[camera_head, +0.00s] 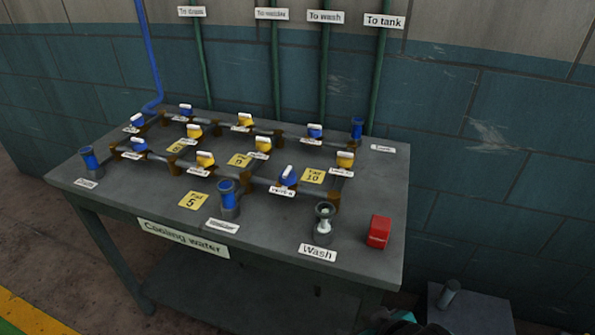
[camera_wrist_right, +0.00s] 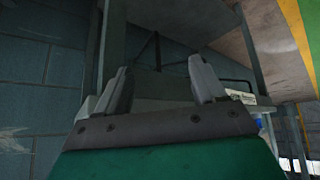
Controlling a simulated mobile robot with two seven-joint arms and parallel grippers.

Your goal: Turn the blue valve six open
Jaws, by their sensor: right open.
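Several blue-bodied valves with white handles sit in the pipe grid on the table. The front-right blue valve (camera_head: 288,176) has a small label (camera_head: 283,191) that may read valve 6, but the print is too small to be sure. Its white handle is tilted. Other blue valves stand at back right (camera_head: 315,132) and on the left side (camera_head: 138,146). My right gripper (camera_wrist_right: 160,85) is open and empty in the right wrist view, low by the table frame and away from the valves. My left gripper is out of view.
The grey table (camera_head: 265,255) also carries yellow valves (camera_head: 205,160), blue cylinders (camera_head: 229,195), a glass-like wash fitting (camera_head: 324,225) and a red block (camera_head: 379,232). A tiled wall with vertical pipes (camera_head: 325,75) stands behind. A grey box (camera_head: 470,305) is at lower right.

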